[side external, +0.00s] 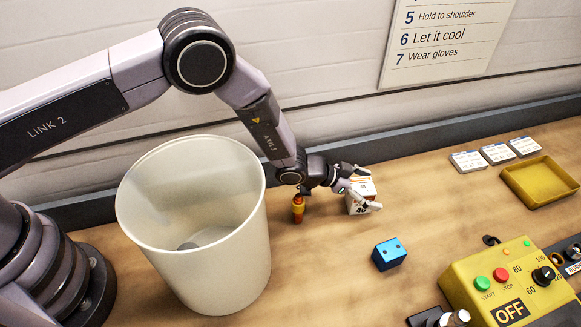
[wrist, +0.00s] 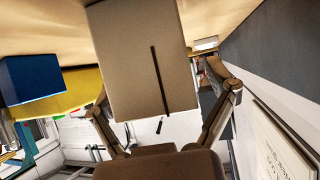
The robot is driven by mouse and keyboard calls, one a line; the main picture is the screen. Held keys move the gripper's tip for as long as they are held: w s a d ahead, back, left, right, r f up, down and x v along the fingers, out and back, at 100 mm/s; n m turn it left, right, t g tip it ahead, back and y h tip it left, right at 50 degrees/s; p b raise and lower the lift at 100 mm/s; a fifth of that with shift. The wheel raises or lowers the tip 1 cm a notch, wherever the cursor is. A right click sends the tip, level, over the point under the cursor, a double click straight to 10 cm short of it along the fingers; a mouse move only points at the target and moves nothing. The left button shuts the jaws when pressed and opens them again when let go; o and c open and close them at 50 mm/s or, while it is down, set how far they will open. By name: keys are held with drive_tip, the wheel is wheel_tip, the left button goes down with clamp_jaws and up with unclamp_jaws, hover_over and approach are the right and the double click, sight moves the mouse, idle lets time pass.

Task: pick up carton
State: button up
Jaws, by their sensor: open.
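The carton (side external: 361,189) is a small upright box with white, red and yellow on it, standing on the wooden bench near the back wall. My gripper (side external: 364,191) is low beside it, held nearly level, and its fingers partly cover the carton in the side view. In the wrist view the carton shows as a plain grey-brown face (wrist: 135,65) with a dark vertical slit. The open fingers (wrist: 160,95) lie to its left and right. I cannot tell whether either finger touches it.
A small orange-brown object (side external: 298,208) stands just left, below my wrist. A large cream bin (side external: 190,260) is further left. A blue block (side external: 389,254) lies in front, right of the carton. A yellow tray (side external: 540,182) and yellow control box (side external: 480,268) are on the right.

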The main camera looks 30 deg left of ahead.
drive_tip(key=c, duration=1.3)
